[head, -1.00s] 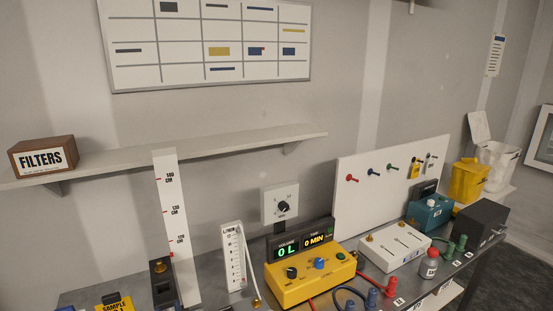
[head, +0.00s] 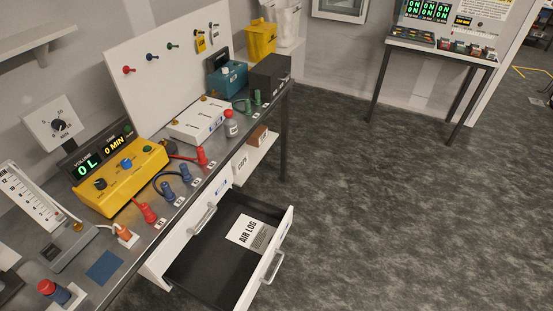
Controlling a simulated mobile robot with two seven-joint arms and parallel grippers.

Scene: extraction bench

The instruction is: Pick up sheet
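A white sheet headed "AIR LOG" (head: 247,232) lies flat in an open drawer (head: 200,268) under the bench. The drawer has a dark inside, a white front and a metal handle. The lower part of the sheet carries a grey printed block. Neither of my grippers shows in the head view.
The bench top (head: 150,235) holds a yellow volume and time unit (head: 125,175), red and blue plugs, a white box (head: 198,122), a small bottle (head: 231,125) and a dark box (head: 270,75). Open carpet (head: 370,220) lies right of the drawer. A second table (head: 440,50) stands at the back right.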

